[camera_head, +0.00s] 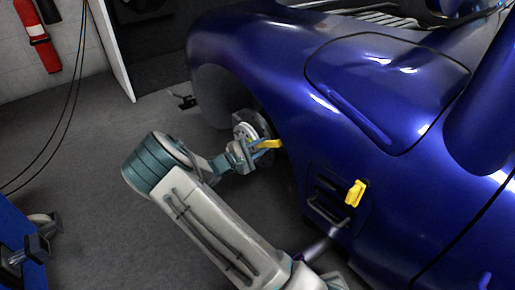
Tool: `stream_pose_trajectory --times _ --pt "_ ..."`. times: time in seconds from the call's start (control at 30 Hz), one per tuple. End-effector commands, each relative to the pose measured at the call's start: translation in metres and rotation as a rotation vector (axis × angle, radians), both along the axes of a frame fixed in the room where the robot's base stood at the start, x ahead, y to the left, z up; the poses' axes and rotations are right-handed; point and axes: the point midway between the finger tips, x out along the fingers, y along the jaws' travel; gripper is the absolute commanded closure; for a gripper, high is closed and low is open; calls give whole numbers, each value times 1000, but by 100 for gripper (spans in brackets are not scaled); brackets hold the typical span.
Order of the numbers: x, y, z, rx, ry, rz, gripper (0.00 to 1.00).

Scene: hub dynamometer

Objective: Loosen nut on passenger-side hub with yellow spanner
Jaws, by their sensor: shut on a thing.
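The hub (250,127) is a round metallic part in the front wheel arch of the blue car. A yellow spanner (269,144) sticks out to the right of my gripper (244,152), beside the hub. My gripper is shut on the spanner, in front of the hub's lower side. The nut is too small or hidden to make out, and I cannot tell whether the spanner sits on it. The spanner's far end is partly hidden by the gripper.
The blue car body (265,60) fills the right side. A yellow object (355,193) sits at the car's side vent (330,200). A red fire extinguisher (38,35) hangs on the back wall. Cables hang at the left, above blue equipment (14,225). The grey floor (90,170) is mostly clear.

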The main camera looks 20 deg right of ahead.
Motion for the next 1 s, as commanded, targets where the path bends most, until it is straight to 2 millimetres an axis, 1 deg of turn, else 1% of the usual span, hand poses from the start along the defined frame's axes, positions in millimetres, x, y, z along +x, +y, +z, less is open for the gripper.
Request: stream_pose_trajectory --times 0.2,0.47,0.57,0.7,0.8,1.0 --pt "2 -6 0 0 -1 -1 100" --pt "3 -6 1 -1 0 -1 100" --pt "6 -5 8 -11 23 0 100" --pt "14 -1 21 -44 103 1 100" --pt "20 1 26 -67 162 0 100" --pt "25 3 27 -89 211 1 100"
